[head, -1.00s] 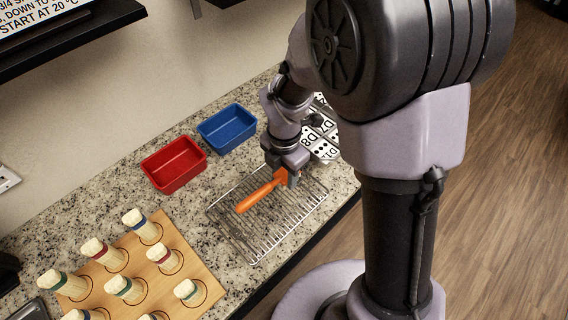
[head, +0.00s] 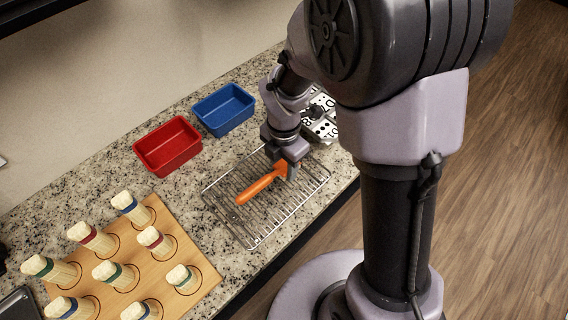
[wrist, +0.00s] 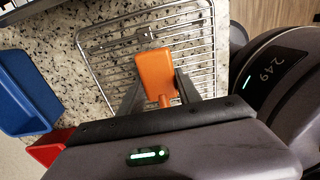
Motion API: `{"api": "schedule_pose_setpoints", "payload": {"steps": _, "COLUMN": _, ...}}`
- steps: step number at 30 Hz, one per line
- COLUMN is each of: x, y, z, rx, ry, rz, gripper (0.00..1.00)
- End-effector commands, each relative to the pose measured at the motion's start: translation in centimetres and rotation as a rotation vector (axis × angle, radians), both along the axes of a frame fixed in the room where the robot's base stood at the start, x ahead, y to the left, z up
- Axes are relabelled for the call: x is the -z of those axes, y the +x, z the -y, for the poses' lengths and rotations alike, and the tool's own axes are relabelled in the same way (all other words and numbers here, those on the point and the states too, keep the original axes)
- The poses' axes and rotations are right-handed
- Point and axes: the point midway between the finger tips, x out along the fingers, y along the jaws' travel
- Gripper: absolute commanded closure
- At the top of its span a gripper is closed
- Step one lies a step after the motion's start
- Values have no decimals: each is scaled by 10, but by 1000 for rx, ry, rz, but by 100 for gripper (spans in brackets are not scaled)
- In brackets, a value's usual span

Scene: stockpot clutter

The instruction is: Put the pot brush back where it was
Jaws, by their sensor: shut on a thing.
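The pot brush (head: 262,186) is bright orange, with a long handle pointing to the lower left in the head view. My gripper (head: 291,172) is shut on its right end. In the wrist view, a broad flat orange part of the brush (wrist: 153,72) shows beyond the fingers of my gripper (wrist: 160,88); no bristles are visible. The brush lies over the wire rack (head: 254,243), roughly level with it. I cannot tell whether it touches the wires.
A red bin (head: 168,147) and a blue bin (head: 224,109) stand behind the rack. A wooden board (head: 207,279) with several cream, colour-banded pieces is at lower left. Black-and-white tiles (head: 322,128) lie beyond my gripper. The counter's front edge is close to the rack.

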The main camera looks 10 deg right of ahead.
Motion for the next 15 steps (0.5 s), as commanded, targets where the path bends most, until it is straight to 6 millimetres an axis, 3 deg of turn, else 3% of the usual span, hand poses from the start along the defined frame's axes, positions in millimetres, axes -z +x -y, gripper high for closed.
{"api": "schedule_pose_setpoints", "payload": {"steps": 11, "x": 8, "y": 0, "z": 0, "rx": 0, "ry": 0, "rz": 0, "gripper": 100}}
{"api": "schedule_pose_setpoints", "payload": {"steps": 12, "x": 8, "y": 0, "z": 0, "rx": 0, "ry": 0, "rz": 0, "gripper": 54}}
{"api": "schedule_pose_setpoints", "payload": {"steps": 15, "x": 7, "y": 0, "z": 0, "rx": 0, "ry": 0, "rz": 0, "gripper": 34}}
